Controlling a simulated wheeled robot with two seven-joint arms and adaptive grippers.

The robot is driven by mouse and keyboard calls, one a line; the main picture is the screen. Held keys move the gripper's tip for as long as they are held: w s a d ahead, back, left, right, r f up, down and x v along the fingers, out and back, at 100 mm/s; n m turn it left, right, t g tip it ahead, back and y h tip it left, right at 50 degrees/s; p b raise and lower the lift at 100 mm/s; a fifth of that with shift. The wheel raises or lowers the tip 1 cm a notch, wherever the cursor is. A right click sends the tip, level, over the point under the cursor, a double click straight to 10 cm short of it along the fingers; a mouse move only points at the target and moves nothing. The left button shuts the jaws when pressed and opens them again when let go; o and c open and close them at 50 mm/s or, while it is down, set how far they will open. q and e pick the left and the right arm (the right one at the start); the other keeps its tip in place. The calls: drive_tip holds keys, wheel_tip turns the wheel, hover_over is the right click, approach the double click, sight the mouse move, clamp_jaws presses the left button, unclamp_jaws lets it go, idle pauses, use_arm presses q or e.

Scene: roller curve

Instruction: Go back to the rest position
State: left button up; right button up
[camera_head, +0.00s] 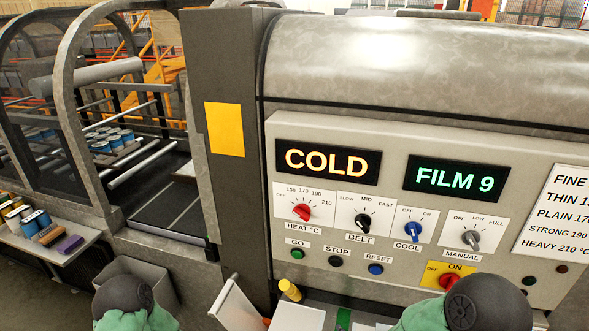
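The control panel (400,270) stands in front of me, with a display reading COLD (327,161) and one reading FILM 9 (455,177). Below them are a red heat knob (302,211), a black belt knob (363,221), a blue cool knob (413,228) and a grey manual knob (471,238). A red switch on a yellow OFF/ON plate (437,268) is partly hidden by my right arm. Rounded green and black parts of both my arms show at the bottom edge. Neither gripper's fingers show.
Left of a dark post with a yellow plate (225,129), a conveyor carries several blue-topped cans (113,140). A side shelf (75,258) holds coloured blocks. A grey bin (163,275) stands below. A yellow-topped peg (290,289) and a white panel (235,307) are low in front.

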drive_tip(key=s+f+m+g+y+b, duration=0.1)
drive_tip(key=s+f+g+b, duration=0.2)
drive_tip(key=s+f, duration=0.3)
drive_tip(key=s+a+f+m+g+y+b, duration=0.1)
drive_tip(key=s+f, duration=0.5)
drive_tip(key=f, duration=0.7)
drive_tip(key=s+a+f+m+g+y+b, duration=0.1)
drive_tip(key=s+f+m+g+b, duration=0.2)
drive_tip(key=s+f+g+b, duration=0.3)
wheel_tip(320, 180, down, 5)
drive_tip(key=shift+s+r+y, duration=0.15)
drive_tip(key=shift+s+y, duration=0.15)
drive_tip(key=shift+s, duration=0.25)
